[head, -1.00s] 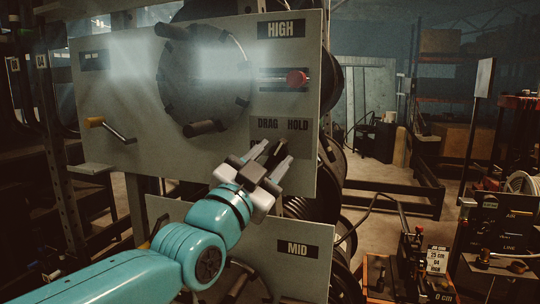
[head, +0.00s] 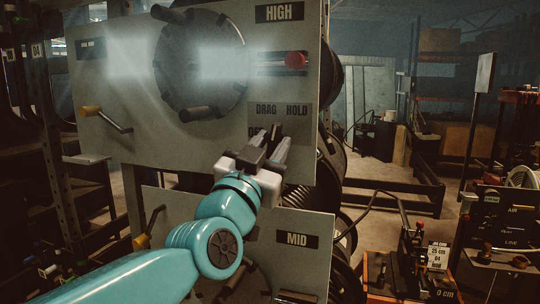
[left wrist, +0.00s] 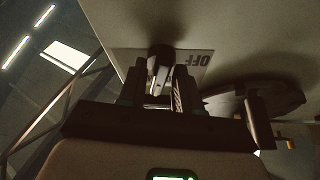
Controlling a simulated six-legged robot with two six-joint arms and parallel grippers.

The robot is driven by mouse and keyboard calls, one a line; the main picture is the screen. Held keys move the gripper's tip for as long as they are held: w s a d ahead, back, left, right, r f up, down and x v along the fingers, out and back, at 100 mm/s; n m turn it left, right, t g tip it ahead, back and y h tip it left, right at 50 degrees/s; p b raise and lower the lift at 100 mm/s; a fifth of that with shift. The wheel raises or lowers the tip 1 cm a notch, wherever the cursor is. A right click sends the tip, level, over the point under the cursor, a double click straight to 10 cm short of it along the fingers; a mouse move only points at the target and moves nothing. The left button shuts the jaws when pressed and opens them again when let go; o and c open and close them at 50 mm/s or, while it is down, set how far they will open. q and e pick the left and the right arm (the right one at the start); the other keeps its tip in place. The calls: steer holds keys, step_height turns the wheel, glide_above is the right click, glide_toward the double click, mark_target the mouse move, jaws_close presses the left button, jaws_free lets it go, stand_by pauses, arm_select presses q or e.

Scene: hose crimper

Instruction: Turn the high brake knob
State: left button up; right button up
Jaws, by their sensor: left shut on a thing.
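The HIGH panel (head: 210,150) is a pale upright plate with a HIGH label. The brake knob (head: 276,130) is small and dark, low on the panel below the DRAG and HOLD lettering. My left gripper (head: 272,144) reaches it from below and is shut on it, hiding part of it and of the lettering. In the left wrist view the dark knob (left wrist: 160,58) sits between the fingertips (left wrist: 160,88), beside an upside-down OFF label (left wrist: 190,59). My right gripper is not in view.
A yellow-ended crank (head: 106,119) is at left. The MID panel (head: 290,225) stands below. Dark hose reels (head: 330,165) stand behind the panels.

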arm_select(q)
steer(key=n+y, duration=0.1)
steer(key=n, duration=0.1)
steer(key=n+y, duration=0.1)
steer(key=n, duration=0.1)
steer(key=shift+d+f+t, duration=0.1)
steer(key=shift+d+t, duration=0.1)
steer(key=shift+t, duration=0.2)
steer(key=n+y+p, duration=0.1)
steer(key=n+y, duration=0.1)
steer(key=n, duration=0.2)
steer(key=n+y, duration=0.2)
steer(key=n, duration=0.2)
steer(key=shift+d+p, duration=0.1)
steer(key=shift+p, duration=0.3)
steer(key=shift+n+y, duration=0.3)
steer(key=o, duration=0.6)
steer(key=shift+o, duration=0.6)
steer(key=shift+s, duration=0.2)
steer(key=shift+s+f, duration=0.1)
steer(key=shift+s, duration=0.2)
steer(key=b+v, duration=0.5)
steer(key=v, duration=1)
steer(key=shift+s+a+f, duration=0.2)
steer(key=shift+f, duration=0.1)
